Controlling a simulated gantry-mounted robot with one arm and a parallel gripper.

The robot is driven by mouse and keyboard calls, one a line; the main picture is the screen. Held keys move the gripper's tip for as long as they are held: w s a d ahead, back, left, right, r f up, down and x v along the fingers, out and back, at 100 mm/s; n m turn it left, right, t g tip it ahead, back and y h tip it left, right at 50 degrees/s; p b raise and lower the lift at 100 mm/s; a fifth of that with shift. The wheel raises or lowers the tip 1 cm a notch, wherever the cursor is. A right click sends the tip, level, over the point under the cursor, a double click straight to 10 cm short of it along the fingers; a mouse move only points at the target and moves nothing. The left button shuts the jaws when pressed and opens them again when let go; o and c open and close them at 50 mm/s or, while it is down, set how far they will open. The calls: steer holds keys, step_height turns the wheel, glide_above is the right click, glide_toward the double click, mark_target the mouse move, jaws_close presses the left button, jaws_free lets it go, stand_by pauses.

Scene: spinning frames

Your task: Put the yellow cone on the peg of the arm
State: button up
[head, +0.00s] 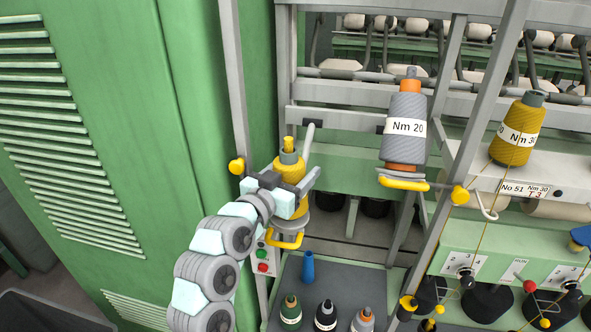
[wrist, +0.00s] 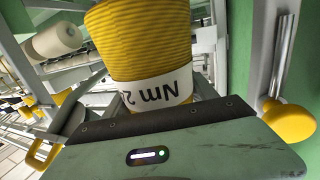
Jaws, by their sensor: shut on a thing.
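The yellow cone (head: 291,172) stands upright at the left post in the head view, with a grey-green tube end at its top. A yellow tip (head: 288,143) shows above that tube and looks like the peg's end coming through. My gripper (head: 288,186) is shut on the cone from the front left. The arm's grey plate (head: 299,221) and yellow handle (head: 286,242) are just below the cone; whether the cone rests on the plate is hidden. In the wrist view the cone (wrist: 140,45) fills the upper middle, its white label upside down.
A grey cone (head: 405,128) sits on another arm to the right, with a yellow handle (head: 404,184). A yellow knob (head: 237,166) is close left of my gripper. A grey tray (head: 335,282) below holds a blue tube (head: 308,267) and several small cones. A green cabinet (head: 110,130) stands left.

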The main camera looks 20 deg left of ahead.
steer(key=shift+f, duration=0.1)
stand_by(0.3)
steer(key=o, duration=2)
steer(key=s, duration=0.3)
steer(key=s+a+b, duration=0.1)
steer(key=s, duration=0.3)
steer(key=s+b, duration=0.1)
steer(key=s, duration=0.2)
steer(key=shift+s+a+r, duration=0.3)
steer(key=shift+a, duration=0.05)
